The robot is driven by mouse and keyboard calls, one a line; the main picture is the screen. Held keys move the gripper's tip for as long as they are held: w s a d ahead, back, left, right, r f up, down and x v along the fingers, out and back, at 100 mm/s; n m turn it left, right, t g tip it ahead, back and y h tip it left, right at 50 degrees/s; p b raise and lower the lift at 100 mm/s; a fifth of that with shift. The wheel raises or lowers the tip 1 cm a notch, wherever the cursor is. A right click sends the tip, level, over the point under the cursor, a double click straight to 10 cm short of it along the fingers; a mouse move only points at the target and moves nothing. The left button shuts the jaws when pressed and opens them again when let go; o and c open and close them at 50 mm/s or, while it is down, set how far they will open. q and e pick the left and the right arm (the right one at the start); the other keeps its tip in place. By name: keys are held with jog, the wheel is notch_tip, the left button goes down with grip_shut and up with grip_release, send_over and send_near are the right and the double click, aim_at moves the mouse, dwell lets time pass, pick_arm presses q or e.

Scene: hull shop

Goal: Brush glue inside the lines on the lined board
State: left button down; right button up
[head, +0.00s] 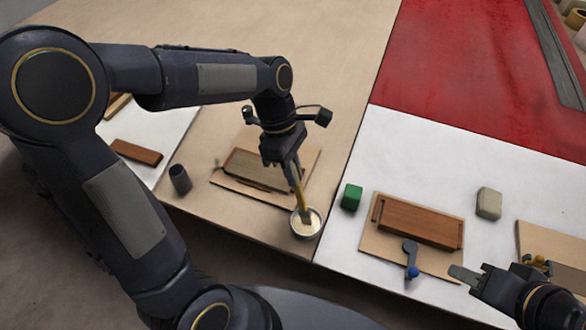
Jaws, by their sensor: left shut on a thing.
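My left gripper (290,163) is shut on a brush (301,196) with a yellowish handle and points down. The brush's lower end is in a small round pot (294,230) of pale glue at the front edge of the tan table. A flat wooden board (240,169) lies just behind the pot, partly hidden by my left gripper; I cannot make out lines on it. My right gripper (466,274) is low at the right, beside a clamp; whether its jaws are apart is unclear.
A brown block (415,222) lies on a light base (375,245) with a blue-knobbed clamp (411,262). A green block (351,197), beige block (489,203), dark cup (180,180) and brown bar (136,152) stand around. The tan table's back is clear.

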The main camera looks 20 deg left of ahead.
dwell(0.6)
pick_arm(q)
notch_tip(320, 180, up, 7)
jog(key=p, duration=0.7)
jog(key=shift+s+f, duration=0.1)
dwell(0.7)
